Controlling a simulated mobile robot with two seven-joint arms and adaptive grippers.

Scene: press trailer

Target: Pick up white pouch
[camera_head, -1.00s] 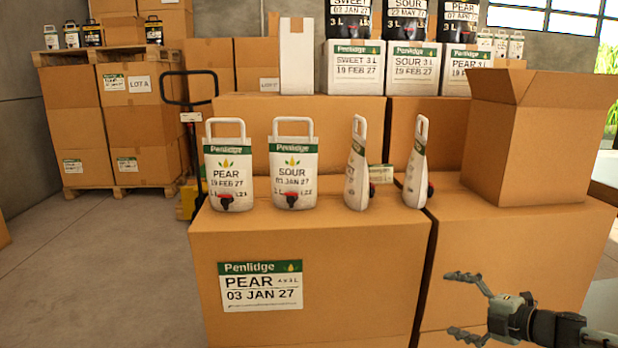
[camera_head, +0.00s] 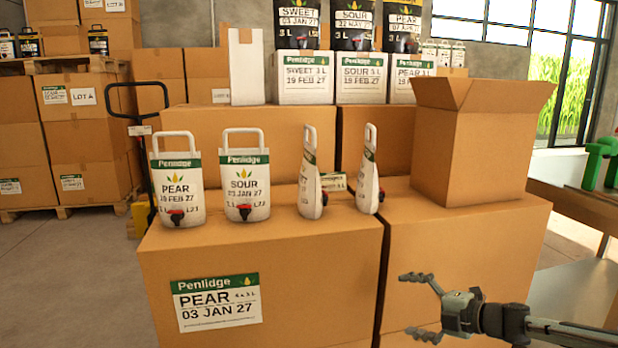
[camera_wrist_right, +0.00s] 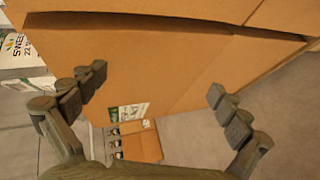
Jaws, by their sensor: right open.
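Several white pouches with loop handles and red taps stand upright on a large carton in the head view. The leftmost pouch (camera_head: 177,190) reads PEAR and faces me. Beside it a pouch (camera_head: 244,185) reads SOUR and also faces me. Further right, two pouches stand edge-on, one (camera_head: 311,180) near the carton's middle and one (camera_head: 368,175) near its right end. My right gripper (camera_head: 417,307) is open and empty, in front of the cartons at the lower right, below and apart from the pouches. Its open fingers also show in the right wrist view (camera_wrist_right: 155,95). My left gripper is not in view.
The pouches' carton (camera_head: 330,250) adjoins another carton (camera_head: 470,250) bearing an open-topped box (camera_head: 470,150). Boxes (camera_head: 303,80) with black pouches on top stand behind. A pallet stack is at left. A table (camera_head: 560,196) is at right.

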